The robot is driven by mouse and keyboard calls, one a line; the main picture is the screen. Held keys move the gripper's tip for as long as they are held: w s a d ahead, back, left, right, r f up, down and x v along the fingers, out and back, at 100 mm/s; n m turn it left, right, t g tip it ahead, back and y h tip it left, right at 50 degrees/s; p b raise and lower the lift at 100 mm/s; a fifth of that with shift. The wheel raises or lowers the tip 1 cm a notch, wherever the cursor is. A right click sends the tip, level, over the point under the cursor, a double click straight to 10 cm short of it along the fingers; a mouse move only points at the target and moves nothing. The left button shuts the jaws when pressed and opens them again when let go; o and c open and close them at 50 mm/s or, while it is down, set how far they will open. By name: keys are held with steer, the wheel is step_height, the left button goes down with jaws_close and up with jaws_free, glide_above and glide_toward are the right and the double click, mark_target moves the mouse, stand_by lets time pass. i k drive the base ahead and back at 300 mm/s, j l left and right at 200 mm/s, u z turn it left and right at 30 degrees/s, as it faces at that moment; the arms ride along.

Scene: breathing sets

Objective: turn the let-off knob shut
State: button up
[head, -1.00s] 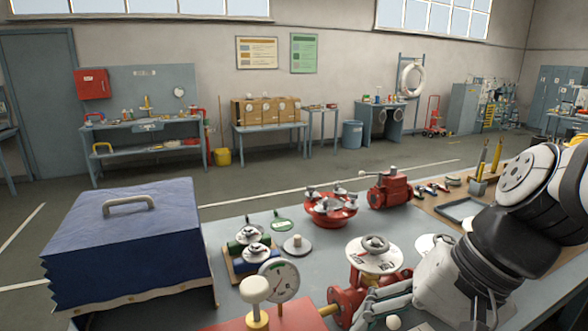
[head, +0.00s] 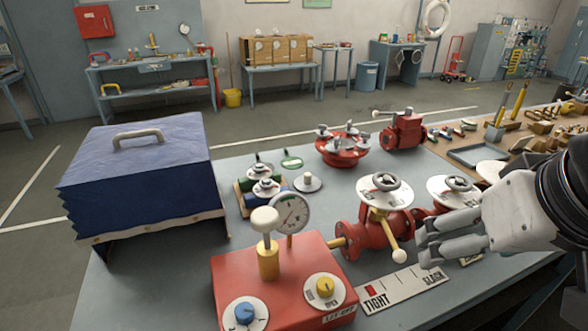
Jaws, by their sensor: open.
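The let-off knob (head: 325,287) is yellow and sits on a white round dial on top of a red box (head: 290,268), at the front. A label reading LET OFF (head: 340,313) is on the box's front edge below it. The knob's exact setting is too small to read. My gripper (head: 424,246) is open and empty, to the right of the knob and apart from it, beside the red valve.
A blue knob (head: 244,312) and a pressure gauge (head: 290,213) are on the same box. A red valve with a handwheel (head: 385,181) stands between box and gripper. A TIGHT/SLACK plate (head: 400,288) lies in front. A blue-covered case (head: 140,175) is at left.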

mark_target(325, 285)
steer(key=j+u, duration=0.85)
steer(key=k+l, duration=0.05)
